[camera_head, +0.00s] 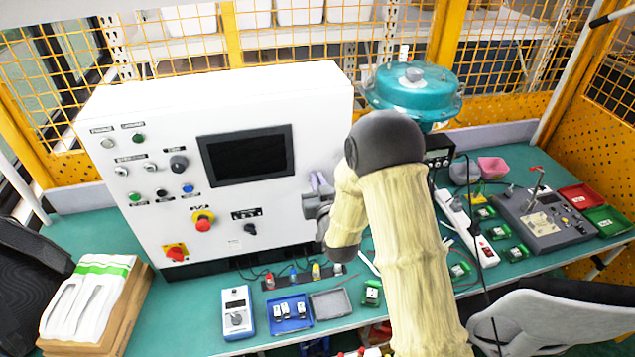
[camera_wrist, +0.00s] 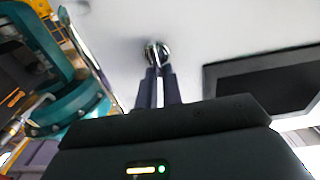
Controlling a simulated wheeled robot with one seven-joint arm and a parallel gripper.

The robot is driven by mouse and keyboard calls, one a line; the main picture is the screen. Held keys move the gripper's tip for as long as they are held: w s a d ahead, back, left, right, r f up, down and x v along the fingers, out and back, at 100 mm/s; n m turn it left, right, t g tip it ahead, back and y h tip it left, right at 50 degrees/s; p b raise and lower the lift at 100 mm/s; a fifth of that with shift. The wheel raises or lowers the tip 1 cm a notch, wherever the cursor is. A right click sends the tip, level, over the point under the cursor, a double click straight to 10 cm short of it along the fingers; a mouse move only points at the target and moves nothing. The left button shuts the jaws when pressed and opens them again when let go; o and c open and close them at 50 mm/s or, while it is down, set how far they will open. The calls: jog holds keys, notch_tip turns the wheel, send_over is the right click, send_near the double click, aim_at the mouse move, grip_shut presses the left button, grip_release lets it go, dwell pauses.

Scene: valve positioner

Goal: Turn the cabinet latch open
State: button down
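The white control cabinet (camera_head: 215,120) stands on the bench. Its latch (camera_wrist: 157,53) is a small round metal fitting on the white face, seen in the wrist view just past my fingertips. My gripper (camera_head: 318,182) is at the right part of the cabinet front, and its dark fingers (camera_wrist: 158,74) point straight at the latch. A narrow gap shows between the fingers. The tips overlap the lower edge of the latch in the picture, and I cannot tell whether they clasp it. The cabinet door looks closed.
A dark screen (camera_head: 246,155) and several buttons, including a red emergency knob (camera_head: 203,222), are on the cabinet front. A teal round device (camera_head: 412,92) stands right of the cabinet. Trays and small boards lie on the green bench (camera_head: 190,318). A chair (camera_head: 545,320) is at front right.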

jog(key=shift+f+b, duration=0.35)
jog(key=shift+w+d+f+m+b, duration=0.1)
jog(key=shift+d+f+m+b, duration=0.2)
jog(key=shift+m+b, duration=2.8)
jog(key=shift+d+f+m+b, duration=0.25)
jog(key=shift+f+m+b, duration=0.05)
jog(key=shift+m+b, duration=2.8)
jog(key=shift+w+d+f+m+b, duration=0.1)
jog(key=shift+d+f+m+b, duration=0.2)
jog(key=shift+m+b, duration=2.75)
jog(key=shift+a+b, duration=0.1)
jog(key=shift+b, duration=0.3)
jog(key=shift+n, duration=0.25)
jog(key=c, duration=1.5)
grip_release()
jog(key=shift+a+r, duration=0.1)
jog(key=shift+c, duration=0.2)
jog(key=shift+s+d+r, duration=0.1)
jog(key=shift+d, duration=0.1)
